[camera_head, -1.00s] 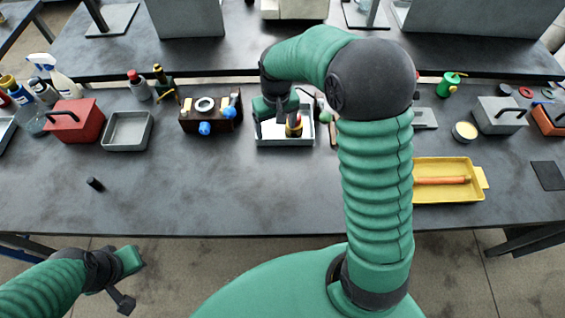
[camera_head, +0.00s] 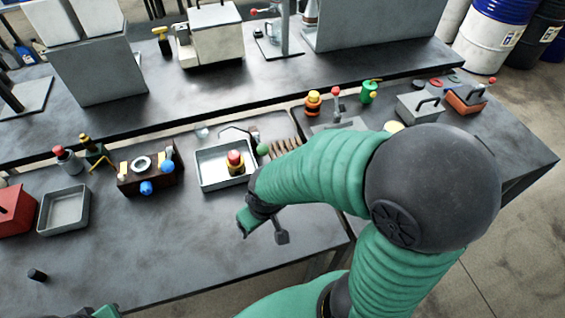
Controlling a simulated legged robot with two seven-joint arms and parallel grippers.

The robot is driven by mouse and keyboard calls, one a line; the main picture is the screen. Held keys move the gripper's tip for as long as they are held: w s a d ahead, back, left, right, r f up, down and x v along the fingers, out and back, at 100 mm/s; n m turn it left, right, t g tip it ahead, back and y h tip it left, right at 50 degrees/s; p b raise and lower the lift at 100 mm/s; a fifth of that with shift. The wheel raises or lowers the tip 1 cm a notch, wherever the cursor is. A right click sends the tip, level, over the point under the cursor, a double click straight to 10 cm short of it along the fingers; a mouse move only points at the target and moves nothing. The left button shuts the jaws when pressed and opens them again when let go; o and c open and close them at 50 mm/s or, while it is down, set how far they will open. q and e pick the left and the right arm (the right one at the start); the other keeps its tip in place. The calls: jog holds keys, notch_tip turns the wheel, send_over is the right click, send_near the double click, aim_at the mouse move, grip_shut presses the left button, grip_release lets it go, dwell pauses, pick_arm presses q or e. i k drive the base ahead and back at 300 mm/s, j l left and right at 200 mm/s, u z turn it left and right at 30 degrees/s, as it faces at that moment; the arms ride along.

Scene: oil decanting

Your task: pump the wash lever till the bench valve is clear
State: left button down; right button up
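A red-tipped upright lever (camera_head: 336,93) stands on a grey plate (camera_head: 348,126) at the back of the bench; I cannot tell if it is the wash lever. A dark block (camera_head: 133,181) with a pale ring and blue knobs sits left of a white-lined tray (camera_head: 206,175); it may be the bench valve. A red-topped part with a yellow band (camera_head: 236,165) stands in that tray. My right gripper (camera_head: 263,226) is open and empty, its fingers apart over the bench in front of the tray. Only a bit of my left gripper (camera_head: 105,312) shows at the bottom edge.
An empty grey tray (camera_head: 64,212), a red box (camera_head: 12,210) and a small black cylinder (camera_head: 37,275) lie on the left. A green can (camera_head: 369,91) and a grey handled box (camera_head: 418,107) stand back right. My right arm hides the right-hand bench's front.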

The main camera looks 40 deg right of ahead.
aim_at(262, 149)
jog(key=z, duration=1.1)
